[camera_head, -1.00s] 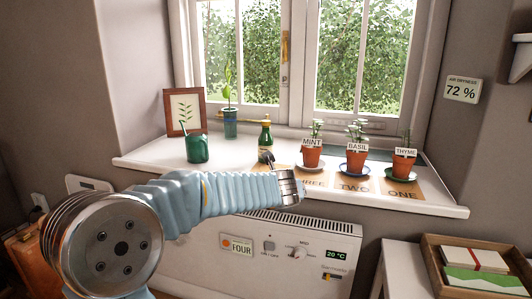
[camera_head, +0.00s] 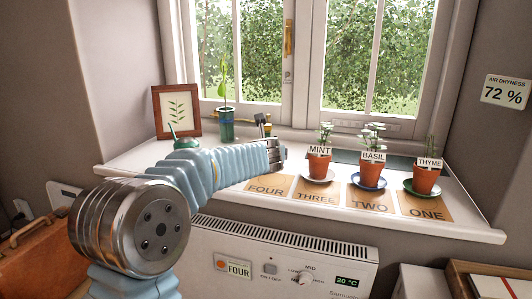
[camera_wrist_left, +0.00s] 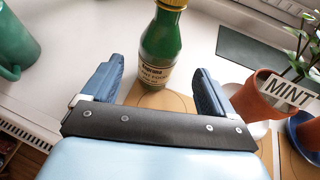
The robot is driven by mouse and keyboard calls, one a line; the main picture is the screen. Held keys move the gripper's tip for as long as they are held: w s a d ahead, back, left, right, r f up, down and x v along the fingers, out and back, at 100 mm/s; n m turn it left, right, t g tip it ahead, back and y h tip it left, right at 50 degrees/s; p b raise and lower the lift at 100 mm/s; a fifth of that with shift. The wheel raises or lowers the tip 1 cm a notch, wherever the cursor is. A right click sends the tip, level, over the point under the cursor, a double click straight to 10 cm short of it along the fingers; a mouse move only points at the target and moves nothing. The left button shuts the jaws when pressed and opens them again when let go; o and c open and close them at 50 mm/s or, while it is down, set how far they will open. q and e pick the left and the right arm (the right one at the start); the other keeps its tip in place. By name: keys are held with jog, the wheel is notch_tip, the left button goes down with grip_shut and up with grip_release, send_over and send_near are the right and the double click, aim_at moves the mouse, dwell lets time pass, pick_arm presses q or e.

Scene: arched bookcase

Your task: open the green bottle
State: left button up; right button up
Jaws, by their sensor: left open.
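The green bottle (camera_wrist_left: 160,45) stands upright on the windowsill in the left wrist view, with a pale label and a yellow cap (camera_wrist_left: 172,4) cut by the top edge. My left gripper (camera_wrist_left: 156,68) is open, its two blue fingers apart and pointing at the bottle's lower body. The bottle is just beyond and partly between the fingertips, and I see no contact. In the head view my left arm hides most of the bottle, and a dark finger of the left gripper (camera_head: 261,120) shows above the wrist. My right gripper is not in view.
Potted mint (camera_head: 319,165), basil (camera_head: 373,173) and thyme (camera_head: 425,179) stand on saucers to the right. A green watering can (camera_wrist_left: 12,45) is left of the bottle. A picture frame (camera_head: 177,112) and plant vase (camera_head: 226,125) stand behind. A heater (camera_head: 290,262) is below the sill.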

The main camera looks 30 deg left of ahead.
pick_arm(q)
jog(key=p+x, duration=0.1)
jog(key=x, duration=0.6)
jog(key=shift+a+f, duration=0.1)
jog(key=shift+s, duration=0.1)
jog(key=shift+c, duration=0.4)
jog(key=c, duration=1.2)
